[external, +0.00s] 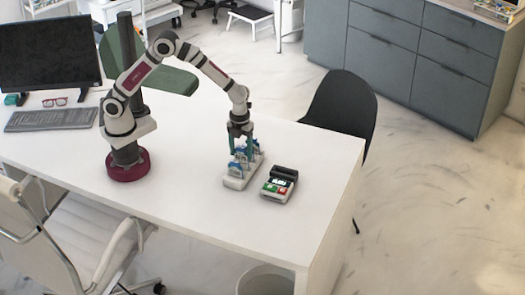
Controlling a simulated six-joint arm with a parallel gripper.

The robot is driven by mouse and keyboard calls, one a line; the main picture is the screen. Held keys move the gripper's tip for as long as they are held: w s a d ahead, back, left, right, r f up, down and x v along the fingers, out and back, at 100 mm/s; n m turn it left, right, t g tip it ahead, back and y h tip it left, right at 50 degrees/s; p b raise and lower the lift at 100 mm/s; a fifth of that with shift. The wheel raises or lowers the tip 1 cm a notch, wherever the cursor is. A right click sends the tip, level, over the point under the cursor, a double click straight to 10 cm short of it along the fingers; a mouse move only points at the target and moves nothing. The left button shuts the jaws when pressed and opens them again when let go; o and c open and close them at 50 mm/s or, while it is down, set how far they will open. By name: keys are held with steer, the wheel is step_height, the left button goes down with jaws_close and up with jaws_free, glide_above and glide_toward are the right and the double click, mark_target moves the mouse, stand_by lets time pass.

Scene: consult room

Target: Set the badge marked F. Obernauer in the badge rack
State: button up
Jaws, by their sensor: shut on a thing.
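The badge rack (232,184) is a pale, long, low holder on the white desk, with several small blue-and-white badges (237,169) standing in it. My gripper (240,150) points down directly over the rack and is shut on a badge. The held badge is at the rack's level, close among the others. I cannot tell whether it touches the rack or is seated in it. The names on the badges are too small to read, so I cannot tell which is F. Obernauer.
A card terminal (279,184) with coloured keys stands just right of the rack. A monitor (48,52), keyboard (50,119) and red glasses (55,102) are at the desk's left. A dark chair (340,108) stands behind the desk. The front desk top is clear.

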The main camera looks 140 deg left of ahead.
steer(key=shift+f, duration=0.2)
steer(key=shift+f, duration=0.4)
steer(key=shift+f, duration=0.15)
stand_by(0.4)
steer(key=shift+f, duration=0.45)
steer(key=o, duration=1.5)
steer(key=shift+r, duration=0.1)
